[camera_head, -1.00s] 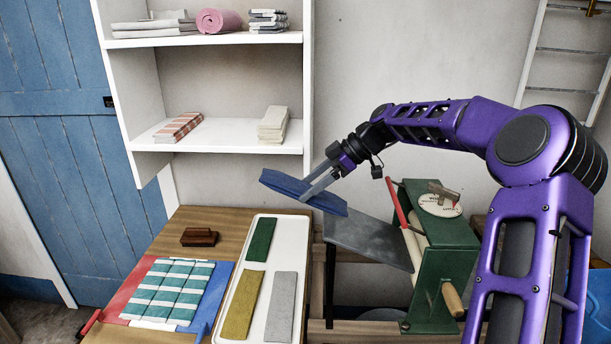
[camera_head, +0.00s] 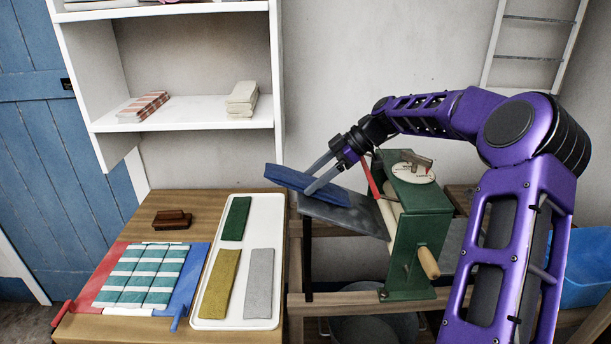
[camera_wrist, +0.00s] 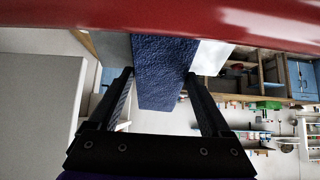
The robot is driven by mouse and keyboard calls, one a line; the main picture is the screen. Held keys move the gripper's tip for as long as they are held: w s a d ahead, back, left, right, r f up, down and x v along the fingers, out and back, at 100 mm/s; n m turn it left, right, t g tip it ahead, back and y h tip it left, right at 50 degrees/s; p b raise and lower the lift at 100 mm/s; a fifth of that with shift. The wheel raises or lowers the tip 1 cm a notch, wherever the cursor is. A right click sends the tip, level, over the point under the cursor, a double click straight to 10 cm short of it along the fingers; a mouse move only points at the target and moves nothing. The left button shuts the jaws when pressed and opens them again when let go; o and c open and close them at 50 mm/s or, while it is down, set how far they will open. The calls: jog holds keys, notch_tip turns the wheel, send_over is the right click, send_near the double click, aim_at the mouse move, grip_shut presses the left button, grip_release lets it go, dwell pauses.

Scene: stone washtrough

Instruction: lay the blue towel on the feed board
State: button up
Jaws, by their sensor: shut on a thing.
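My gripper (camera_head: 322,178) is shut on the folded blue towel (camera_head: 293,180). The towel is a flat dark blue strip, tilted with its left end higher. It is over the grey feed board (camera_head: 345,213), which slopes out from the left side of the green mangle (camera_head: 420,215). The towel's right end is close to the board's surface; I cannot tell whether they touch. In the wrist view the blue towel (camera_wrist: 160,70) stands between both fingers, and a red bar crosses the top.
A white tray (camera_head: 207,292) on the wooden table holds green, mustard and grey towels. Left of it lies a striped green-and-white cloth (camera_head: 150,276) on a red and blue frame; a brown brush (camera_head: 171,219) is behind. White shelves (camera_head: 185,110) stand behind. A blue tub (camera_head: 587,268) is at right.

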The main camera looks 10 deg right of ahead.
jog(key=shift+d, duration=0.1)
dwell(0.3)
jog(key=o, duration=1.6)
jog(key=shift+c, duration=0.2)
jog(key=p+v, duration=0.1)
jog(key=v, duration=1.6)
jog(key=shift+s+d+r, duration=0.1)
jog(key=shift+r, duration=0.1)
